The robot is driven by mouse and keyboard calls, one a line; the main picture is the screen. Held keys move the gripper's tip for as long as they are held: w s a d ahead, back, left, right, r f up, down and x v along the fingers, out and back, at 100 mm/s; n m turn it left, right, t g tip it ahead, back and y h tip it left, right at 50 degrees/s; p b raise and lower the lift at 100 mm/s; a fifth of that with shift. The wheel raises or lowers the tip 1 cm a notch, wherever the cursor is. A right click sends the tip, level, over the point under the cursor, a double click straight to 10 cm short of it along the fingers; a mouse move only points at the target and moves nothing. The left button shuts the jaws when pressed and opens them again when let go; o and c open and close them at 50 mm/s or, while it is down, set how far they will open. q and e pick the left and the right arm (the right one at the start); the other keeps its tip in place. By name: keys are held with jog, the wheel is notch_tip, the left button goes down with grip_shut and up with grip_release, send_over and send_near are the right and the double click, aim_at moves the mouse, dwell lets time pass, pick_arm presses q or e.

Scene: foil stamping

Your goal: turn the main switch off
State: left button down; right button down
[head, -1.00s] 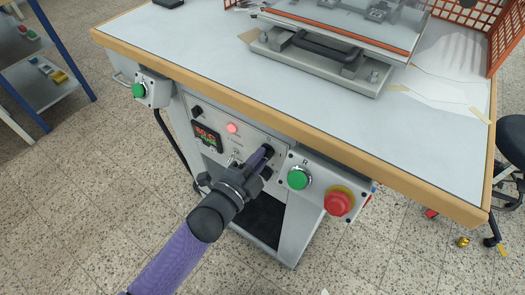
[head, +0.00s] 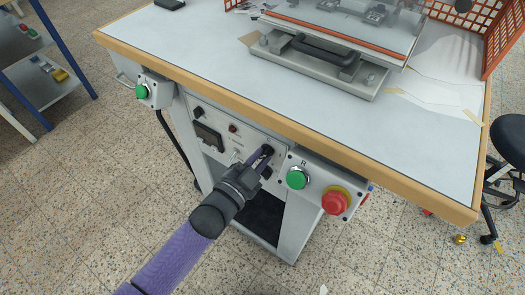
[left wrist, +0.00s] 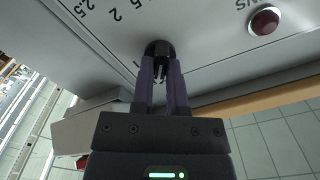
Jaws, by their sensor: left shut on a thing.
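The panel display (head: 208,136) is dark, and the red lamp (head: 234,129) is unlit. My right gripper is not in view.
A box with a green button (head: 298,177) and a red emergency stop (head: 335,201) is close right of my gripper. Another green-button box (head: 143,91) is at the left. The wood-edged table (head: 200,80) overhangs the panel. A stool stands right.

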pick_arm(q)
jog(key=n, duration=0.3)
jog(key=shift+p, duration=0.3)
jog(key=shift+f+n, duration=0.1)
jog(key=shift+n, duration=1.2)
jog(key=c, duration=1)
grip_release()
jog(key=shift+n, duration=0.4)
jog(key=o, duration=0.4)
jog(key=shift+o, duration=0.2)
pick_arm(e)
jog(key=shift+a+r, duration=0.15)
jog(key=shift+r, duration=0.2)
